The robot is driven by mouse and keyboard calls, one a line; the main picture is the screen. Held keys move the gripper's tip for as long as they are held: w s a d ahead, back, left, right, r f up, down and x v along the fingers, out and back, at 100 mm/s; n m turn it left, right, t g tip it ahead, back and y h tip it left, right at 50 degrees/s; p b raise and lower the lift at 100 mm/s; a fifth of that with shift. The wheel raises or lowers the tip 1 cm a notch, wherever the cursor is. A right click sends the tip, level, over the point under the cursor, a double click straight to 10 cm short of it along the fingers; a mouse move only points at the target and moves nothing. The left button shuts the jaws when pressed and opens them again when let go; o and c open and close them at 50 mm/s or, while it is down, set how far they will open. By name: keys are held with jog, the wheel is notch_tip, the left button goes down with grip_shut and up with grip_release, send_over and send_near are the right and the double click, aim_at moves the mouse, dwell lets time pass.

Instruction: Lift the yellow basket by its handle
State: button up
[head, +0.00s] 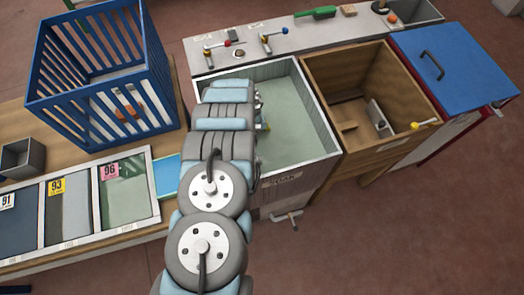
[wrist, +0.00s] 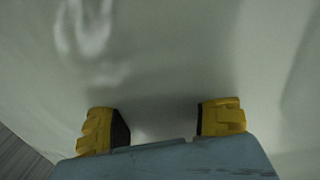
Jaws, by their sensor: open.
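I see no yellow basket in either view. The only basket I make out is a blue slatted one (head: 55,95) on the wooden bench at the left, with small orange and white items showing through its slats. My gripper (wrist: 163,125) is open and empty in the wrist view, its two yellow fingertips wide apart over a smooth pale surface. In the head view my arm reaches over the left side of the grey soak basin (head: 318,118) and hides part of it. My gripper is mostly hidden there behind the arm.
A wooden bin (head: 410,75) stands right of the basin, then a blue-lidded box (head: 465,65). Taps line the back counter (head: 335,40). Numbered trays (head: 125,190) and a small grey box (head: 22,157) are at the left. The basin's right part looks clear.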

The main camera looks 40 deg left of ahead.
aim_at(262, 139)
jog(key=shift+w+f+b, duration=0.1)
jog(key=shift+f+b, duration=0.2)
jog(key=shift+f, duration=0.55)
jog(key=shift+w+f+b, duration=0.25)
jog(key=shift+f+b, duration=0.05)
jog(key=shift+f, duration=0.4)
jog(key=shift+w+d+f+b, duration=0.1)
jog(key=shift+w+f+b, duration=0.1)
jog(key=shift+f, duration=0.35)
jog(key=shift+w+d+f+b, duration=0.1)
jog(key=shift+f+b, duration=0.05)
jog(key=shift+f, duration=0.35)
grip_shut()
